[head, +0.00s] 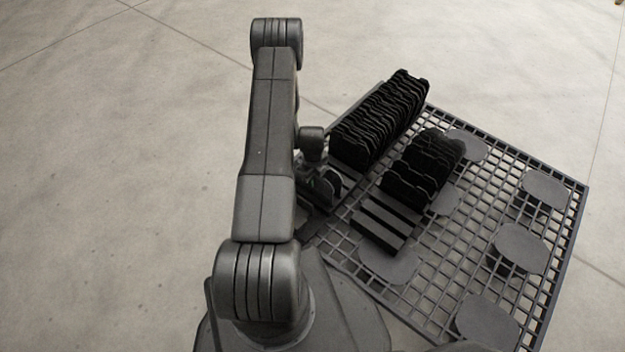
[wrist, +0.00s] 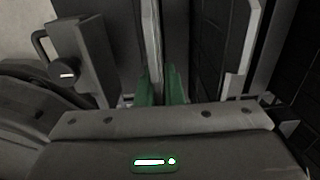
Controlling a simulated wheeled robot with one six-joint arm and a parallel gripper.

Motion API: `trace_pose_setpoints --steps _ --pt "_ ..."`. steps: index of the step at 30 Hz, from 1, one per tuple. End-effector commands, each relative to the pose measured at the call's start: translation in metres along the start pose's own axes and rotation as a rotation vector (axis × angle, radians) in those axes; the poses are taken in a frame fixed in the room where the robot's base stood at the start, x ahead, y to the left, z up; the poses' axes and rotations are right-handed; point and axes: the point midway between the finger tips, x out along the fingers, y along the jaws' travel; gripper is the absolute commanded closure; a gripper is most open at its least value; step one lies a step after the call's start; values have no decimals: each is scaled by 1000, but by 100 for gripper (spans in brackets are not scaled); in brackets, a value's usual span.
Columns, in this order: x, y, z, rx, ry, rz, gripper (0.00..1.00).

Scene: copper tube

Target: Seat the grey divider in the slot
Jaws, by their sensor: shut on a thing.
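In the wrist view the grey divider (wrist: 152,40) is a thin plate seen nearly edge-on. My gripper (wrist: 161,85), with green fingertips, is shut on its near part. The divider's far end runs out of the top of the picture, and its lower edge is hidden. In the head view my gripper (head: 325,185) is partly hidden by my arm, beside the near end of the long rack of dark dividers (head: 380,120). I cannot make out the held divider or its slot there. A shorter rack (head: 388,218) has bare slots at its near end.
Both racks stand on a dark grid table (head: 470,240) with several round grey pads (head: 522,248). In the wrist view another light-edged plate (wrist: 240,60) stands to the right, and a block with a handle (wrist: 80,60) to the left. Open floor lies left.

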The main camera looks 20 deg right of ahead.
Motion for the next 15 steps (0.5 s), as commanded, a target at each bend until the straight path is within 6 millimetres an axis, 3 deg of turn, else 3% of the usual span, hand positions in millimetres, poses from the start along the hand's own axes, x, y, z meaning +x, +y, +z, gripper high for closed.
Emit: trace_pose_setpoints --steps 5,6,9,15 --pt "4 0 0 0 0 0 100" --pt "3 0 0 0 0 0 87" --pt "2 0 0 0 0 0 71" --pt "2 0 0 0 0 0 71"
